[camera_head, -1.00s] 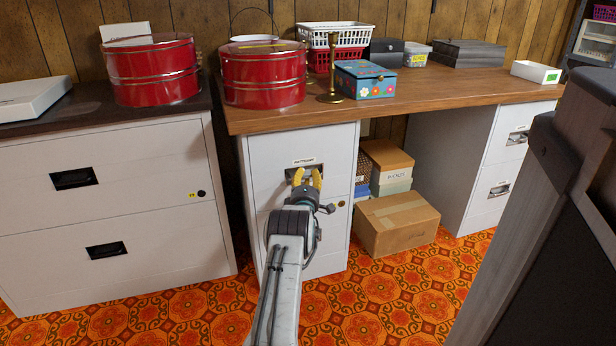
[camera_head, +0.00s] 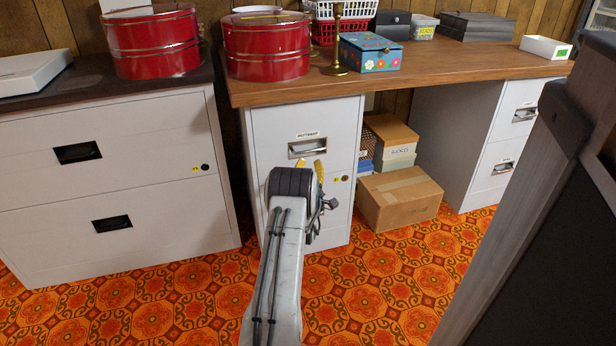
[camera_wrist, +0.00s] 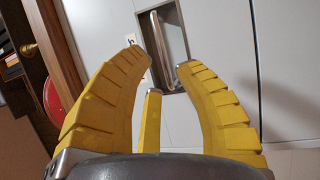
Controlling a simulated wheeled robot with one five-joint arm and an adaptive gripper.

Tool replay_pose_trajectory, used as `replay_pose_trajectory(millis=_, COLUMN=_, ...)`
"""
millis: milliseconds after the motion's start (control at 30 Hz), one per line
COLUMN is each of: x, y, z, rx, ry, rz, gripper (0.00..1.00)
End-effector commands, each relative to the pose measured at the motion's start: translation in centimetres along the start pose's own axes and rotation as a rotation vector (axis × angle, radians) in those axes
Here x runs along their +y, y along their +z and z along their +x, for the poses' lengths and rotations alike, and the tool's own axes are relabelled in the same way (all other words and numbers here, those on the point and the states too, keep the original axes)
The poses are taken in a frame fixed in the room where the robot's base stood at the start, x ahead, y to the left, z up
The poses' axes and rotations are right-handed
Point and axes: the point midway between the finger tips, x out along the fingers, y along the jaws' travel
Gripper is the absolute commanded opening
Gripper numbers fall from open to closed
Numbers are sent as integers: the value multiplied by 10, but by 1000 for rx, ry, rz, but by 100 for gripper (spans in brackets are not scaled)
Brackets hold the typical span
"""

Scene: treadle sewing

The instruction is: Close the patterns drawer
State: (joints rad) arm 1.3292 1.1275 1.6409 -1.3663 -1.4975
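The patterns drawer (camera_head: 275,138) is the upper drawer of the grey-white cabinet under the wooden desk, with a label above its metal handle (camera_head: 309,149). Its front looks flush with the cabinet in the head view. My gripper (camera_head: 312,170) is just below the handle in that view, its yellow fingers partly hidden by my wrist. In the wrist view, my gripper (camera_wrist: 163,60) is open and empty. The recessed handle (camera_wrist: 162,50) lies beyond and between its fingertips. Whether a fingertip touches the drawer front I cannot tell.
A lower drawer with a round lock is under it. A cardboard box (camera_head: 400,198) stands on the floor to the right. Another cabinet (camera_head: 150,150) stands to the left. A large dark object (camera_head: 540,230) fills the right foreground.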

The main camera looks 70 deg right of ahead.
Motion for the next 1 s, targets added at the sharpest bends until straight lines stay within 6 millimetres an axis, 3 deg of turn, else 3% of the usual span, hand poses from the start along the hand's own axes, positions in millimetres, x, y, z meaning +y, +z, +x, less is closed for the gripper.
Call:
replay_pose_trajectory(millis=400, x=0, y=-1, z=-34, rx=1, ry=-1, rz=0, gripper=29)
replay_pose_trajectory(millis=1000, x=0, y=-1, z=-38, rx=1, ry=0, rz=0, gripper=29)
